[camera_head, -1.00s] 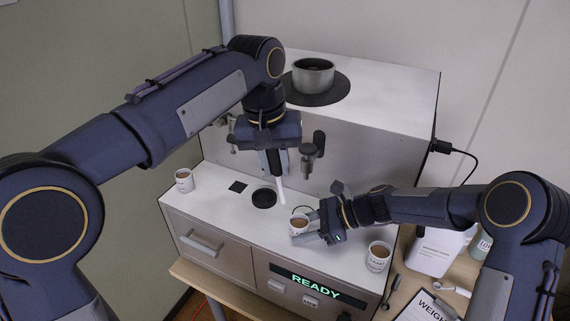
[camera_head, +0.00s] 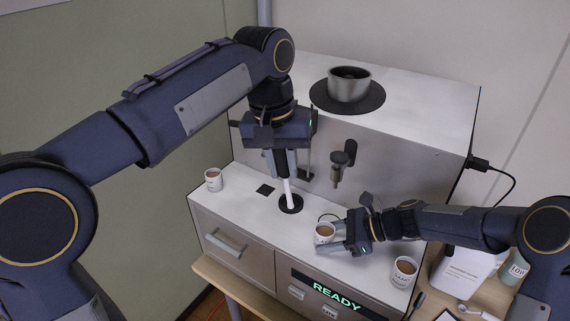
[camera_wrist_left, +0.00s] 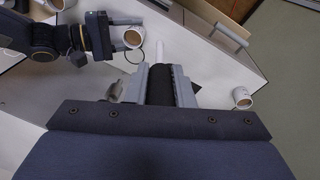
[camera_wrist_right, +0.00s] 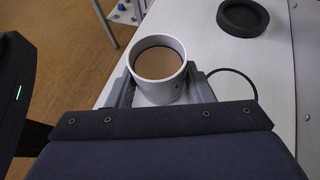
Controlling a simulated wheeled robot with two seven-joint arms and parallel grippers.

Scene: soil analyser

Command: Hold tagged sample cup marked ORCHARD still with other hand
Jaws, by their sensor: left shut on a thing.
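My left gripper (camera_head: 282,150) is shut on a black-handled tool (camera_wrist_left: 182,88) with a white rod (camera_head: 288,190). The rod points down, its lower end at the round black ring (camera_head: 291,207) on the ledge; contact is unclear. My right gripper (camera_head: 343,236) has one finger on each side of a white cup of brown soil (camera_head: 324,240), which stands upright. The right wrist view shows this cup (camera_wrist_right: 160,88) between the fingers; whether they press on it is unclear. Two similar cups stand at the ledge's left (camera_head: 213,184) and right (camera_head: 404,276). I cannot read ORCHARD on any cup.
The white analyser (camera_head: 420,105) carries a metal bowl (camera_head: 349,88) on top and a dark nozzle (camera_head: 342,162) on its front. A drawer (camera_head: 225,243) and a READY display (camera_head: 337,298) are below. A small black square (camera_head: 265,189) lies on the ledge. A side table is at right.

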